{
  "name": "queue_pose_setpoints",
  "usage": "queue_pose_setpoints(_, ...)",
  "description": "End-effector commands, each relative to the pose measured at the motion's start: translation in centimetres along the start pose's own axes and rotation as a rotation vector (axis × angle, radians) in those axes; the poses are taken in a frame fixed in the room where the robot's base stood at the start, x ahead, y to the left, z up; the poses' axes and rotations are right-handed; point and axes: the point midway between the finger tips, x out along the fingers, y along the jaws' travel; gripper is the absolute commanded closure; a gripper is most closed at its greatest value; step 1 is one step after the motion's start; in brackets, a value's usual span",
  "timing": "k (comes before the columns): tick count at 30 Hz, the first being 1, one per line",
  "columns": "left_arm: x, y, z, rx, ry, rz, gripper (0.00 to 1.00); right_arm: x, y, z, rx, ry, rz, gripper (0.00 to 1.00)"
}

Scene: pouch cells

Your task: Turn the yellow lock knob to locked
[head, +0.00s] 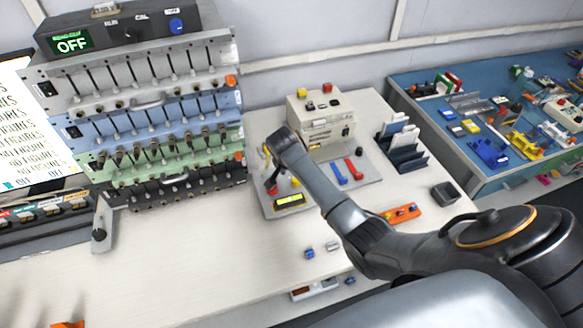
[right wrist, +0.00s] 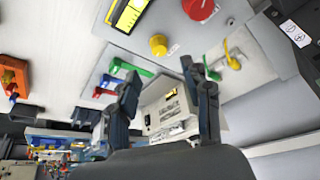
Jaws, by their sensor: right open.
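In the right wrist view a round yellow knob (right wrist: 158,45) stands on the light panel (right wrist: 140,62), beside a small label. My left gripper is not in view.
A red button (right wrist: 199,8) and a lit display (right wrist: 129,14) flank the round knob. In the head view a beige machine (head: 322,122) stands behind the panel, and a rack (head: 150,110) stands left.

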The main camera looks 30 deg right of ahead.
Motion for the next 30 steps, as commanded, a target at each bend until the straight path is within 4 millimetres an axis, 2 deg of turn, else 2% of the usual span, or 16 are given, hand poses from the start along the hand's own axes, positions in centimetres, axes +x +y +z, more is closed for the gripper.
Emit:
queue_pose_setpoints(3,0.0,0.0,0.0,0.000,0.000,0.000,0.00,-1.8,0.0,0.0,0.000,0.001,-0.001,0.51)
queue_pose_setpoints(9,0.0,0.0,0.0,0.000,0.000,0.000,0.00,-3.4,0.0,0.1,0.000,0.000,0.001,0.51)
queue_pose_setpoints(26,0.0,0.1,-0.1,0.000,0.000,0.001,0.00,-3.6,0.1,0.1,-0.001,-0.002,0.002,0.51)
queue_pose_setpoints(30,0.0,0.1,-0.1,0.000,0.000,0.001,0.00,-3.4,0.6,1.6,-0.043,-0.008,-0.006,0.51)
